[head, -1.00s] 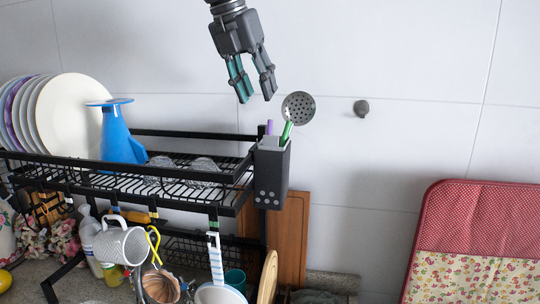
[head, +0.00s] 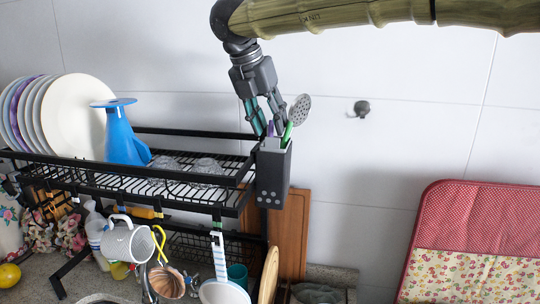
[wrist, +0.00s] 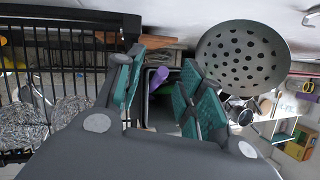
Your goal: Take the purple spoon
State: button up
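The purple spoon (head: 270,128) stands in the dark utensil holder (head: 272,175) at the right end of the rack; only its upper end shows. In the wrist view the purple end (wrist: 158,82) sits between my fingers inside the holder's opening. My gripper (head: 267,130) is just above the holder, pointing down, with its fingers apart on either side of the purple end. A green-handled utensil (head: 287,132) and a grey perforated skimmer (head: 300,109) stand at the right side; the skimmer's head (wrist: 242,56) is close beside my right finger.
The black rack (head: 190,185) extends left of the holder. A wall knob (head: 361,108) is at right.

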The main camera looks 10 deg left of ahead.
jog(key=shift+w, duration=0.1)
grip_shut()
